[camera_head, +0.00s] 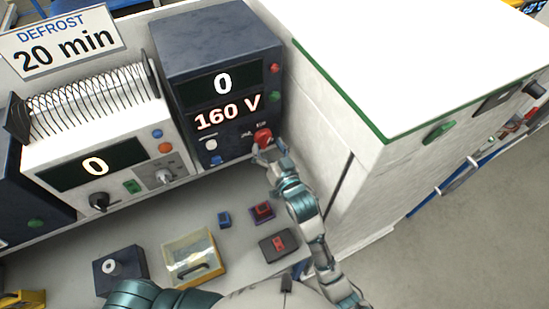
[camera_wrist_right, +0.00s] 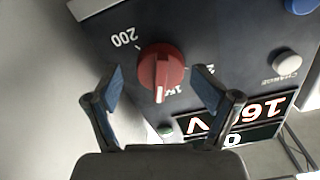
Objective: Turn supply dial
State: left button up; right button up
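The dark supply unit (camera_head: 218,60) stands at the back of the bench, its display reading 0 above 160 V. Its red dial (camera_head: 262,137) is at the lower right of its front. In the right wrist view the red dial (camera_wrist_right: 161,68) has a white pointer mark, with 200 printed beside it. My right gripper (camera_head: 268,154) is at the dial in the head view. In the wrist view my right gripper (camera_wrist_right: 160,88) is open, its two fingers apart on either side of the dial with visible gaps. My left gripper is not in view.
A white unit with a coil (camera_head: 85,105) stands left of the supply unit. A white cabinet (camera_head: 400,60) with a green edge rises close on the right. A yellow-framed box (camera_head: 192,258), a dark knob box (camera_head: 118,270) and small switches (camera_head: 262,211) lie on the bench.

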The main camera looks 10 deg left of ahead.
jog(key=v, duration=1)
jog(key=shift+s, duration=0.1)
